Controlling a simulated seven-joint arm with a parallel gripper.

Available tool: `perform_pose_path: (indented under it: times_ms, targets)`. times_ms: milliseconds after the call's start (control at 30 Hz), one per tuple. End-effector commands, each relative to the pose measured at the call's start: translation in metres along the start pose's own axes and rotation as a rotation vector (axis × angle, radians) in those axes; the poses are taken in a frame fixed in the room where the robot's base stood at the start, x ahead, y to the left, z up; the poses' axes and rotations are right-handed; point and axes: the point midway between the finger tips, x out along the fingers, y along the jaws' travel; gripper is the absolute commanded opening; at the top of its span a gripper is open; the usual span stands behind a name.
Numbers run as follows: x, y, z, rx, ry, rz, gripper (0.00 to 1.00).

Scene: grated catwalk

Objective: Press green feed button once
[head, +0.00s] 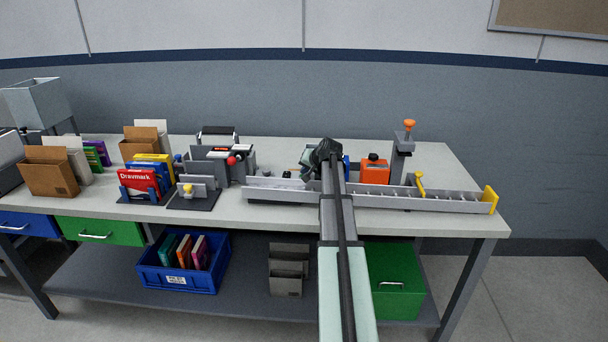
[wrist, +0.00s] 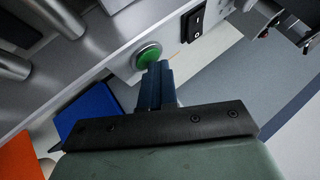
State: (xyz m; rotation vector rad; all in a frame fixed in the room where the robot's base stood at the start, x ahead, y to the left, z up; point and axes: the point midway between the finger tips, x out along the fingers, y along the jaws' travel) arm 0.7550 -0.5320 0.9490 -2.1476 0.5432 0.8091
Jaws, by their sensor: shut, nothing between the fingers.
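The green button (wrist: 147,56) is round with a metal ring and sits on a grey metal panel (wrist: 120,50) in the wrist view. My gripper (wrist: 160,68) is shut and empty, its dark blue fingertips at the lower right edge of the button. I cannot tell whether they touch it. In the head view my gripper (head: 322,153) is above the bench behind the long grey trough, and my arm hides the button there.
A black rocker switch (wrist: 194,24) is beside the button. In the head view an orange box (head: 375,172) stands right of my gripper, with a post with an orange knob (head: 409,125) beyond it. The grey trough (head: 450,201) runs along the bench front. Book holders stand left.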

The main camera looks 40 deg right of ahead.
Motion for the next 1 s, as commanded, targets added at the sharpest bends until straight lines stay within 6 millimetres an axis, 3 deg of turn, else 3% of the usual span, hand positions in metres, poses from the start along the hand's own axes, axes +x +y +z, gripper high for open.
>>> perform_pose_path:
  times_ms: [1000]
  targets:
    - [-0.019, -0.014, -0.014, 0.000, 0.001, 0.000, 0.00]
